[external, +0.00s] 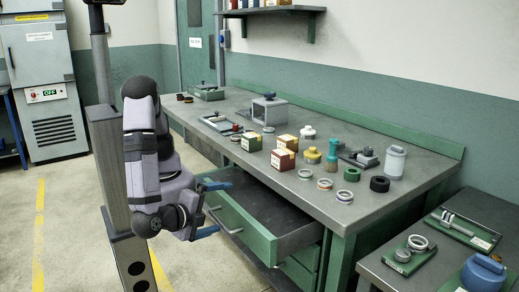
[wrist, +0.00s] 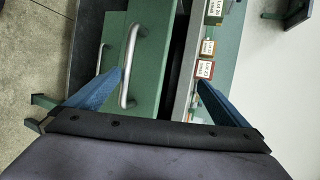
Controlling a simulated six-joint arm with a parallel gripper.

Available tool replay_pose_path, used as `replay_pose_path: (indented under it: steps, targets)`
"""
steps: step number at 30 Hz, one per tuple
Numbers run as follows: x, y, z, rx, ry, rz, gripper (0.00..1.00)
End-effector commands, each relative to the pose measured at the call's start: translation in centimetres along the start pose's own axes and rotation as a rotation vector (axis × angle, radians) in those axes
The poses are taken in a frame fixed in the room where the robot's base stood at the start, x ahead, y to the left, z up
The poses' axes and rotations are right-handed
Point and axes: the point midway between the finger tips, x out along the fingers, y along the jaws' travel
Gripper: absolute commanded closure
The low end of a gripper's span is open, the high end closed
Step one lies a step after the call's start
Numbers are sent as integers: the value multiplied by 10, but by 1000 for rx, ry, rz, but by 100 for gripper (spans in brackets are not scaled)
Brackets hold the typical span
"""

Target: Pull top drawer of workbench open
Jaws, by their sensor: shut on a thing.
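The workbench's top drawer (external: 252,232) is pulled out, its grey inside showing in the external view. Its green front (wrist: 152,50) and metal handle (wrist: 130,65) show in the wrist view; the handle also shows in the external view (external: 222,222). My gripper (external: 210,208) is at the drawer front, one blue finger above the other. In the wrist view, my gripper (wrist: 158,90) has its fingers wide apart, with the front and handle between them. The left fingertip is close to the handle; exact contact is hard to see. The workbench (external: 320,205) stands behind.
A lower drawer (external: 300,272) is below, its handle (wrist: 101,58) left in the wrist view. Boxes (external: 283,158), jars and rings stand on the bench top. A side table (external: 395,278) is at right. The floor (external: 65,215) at left is clear.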

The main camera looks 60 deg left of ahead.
Motion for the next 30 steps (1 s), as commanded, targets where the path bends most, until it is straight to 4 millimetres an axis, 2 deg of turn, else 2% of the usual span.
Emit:
replay_pose_path:
  steps: [1,2,3,4,5,12,23,26,30]
  targets:
    - [-12,-51,4,-24,-15,-115,27]
    - [-14,-55,5,-24,-15,-114,28]
    - [-16,-60,5,-24,-15,-114,65]
    - [-16,-60,5,-26,-14,-111,98]
    - [-17,-62,6,-26,-15,-111,100]
    - [-29,-98,11,-21,-19,-110,100]
    - [-7,-72,5,-137,-417,233,100]
    - [-4,-65,-6,-206,-552,382,100]
    - [0,-62,-38,-352,-745,648,100]
